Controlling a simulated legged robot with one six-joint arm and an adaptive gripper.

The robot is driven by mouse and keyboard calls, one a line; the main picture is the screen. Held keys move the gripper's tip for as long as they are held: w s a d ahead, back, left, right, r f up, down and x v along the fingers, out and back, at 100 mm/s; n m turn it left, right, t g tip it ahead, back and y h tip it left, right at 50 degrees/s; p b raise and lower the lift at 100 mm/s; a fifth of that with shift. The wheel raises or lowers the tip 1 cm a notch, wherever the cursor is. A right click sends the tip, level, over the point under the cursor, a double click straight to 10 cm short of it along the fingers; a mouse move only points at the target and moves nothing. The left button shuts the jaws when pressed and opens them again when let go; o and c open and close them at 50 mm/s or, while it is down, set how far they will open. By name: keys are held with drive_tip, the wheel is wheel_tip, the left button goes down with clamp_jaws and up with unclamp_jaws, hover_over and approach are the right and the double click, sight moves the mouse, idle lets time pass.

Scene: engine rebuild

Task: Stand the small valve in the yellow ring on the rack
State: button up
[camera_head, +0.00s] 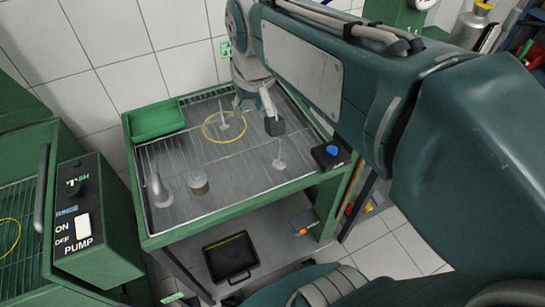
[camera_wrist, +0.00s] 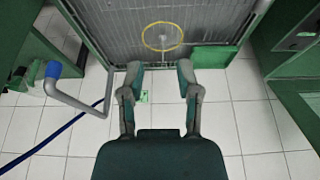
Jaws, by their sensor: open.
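The yellow ring (camera_head: 223,127) lies on the wire rack (camera_head: 225,200), toward its back. A small pale valve (camera_head: 224,124) stands inside the ring, head down and stem up, looking upright. In the wrist view the ring (camera_wrist: 163,37) lies beyond my fingertips, with a faint pale shape inside it. Another pale valve (camera_head: 279,163) stands head down on the rack to the right, outside the ring; a dark finger partly covers its stem top. My gripper (camera_head: 257,113) is open above the back of the rack. In the wrist view its fingers (camera_wrist: 160,70) are apart with nothing between them.
A green tray (camera_head: 157,121) sits at the rack's back left corner. A black box with a blue knob (camera_head: 332,151) is at the right edge. The rack's middle is clear.

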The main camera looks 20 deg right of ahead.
drive_tip(key=s+f+t, duration=0.1)
drive_tip(key=s+f, duration=0.4)
drive_tip(key=s, duration=0.6)
drive_tip(key=shift+s+f+t, duration=0.15)
drive_tip(key=shift+s+t, duration=0.05)
drive_tip(key=shift+t, duration=0.1)
drive_tip(key=shift+o, duration=0.4)
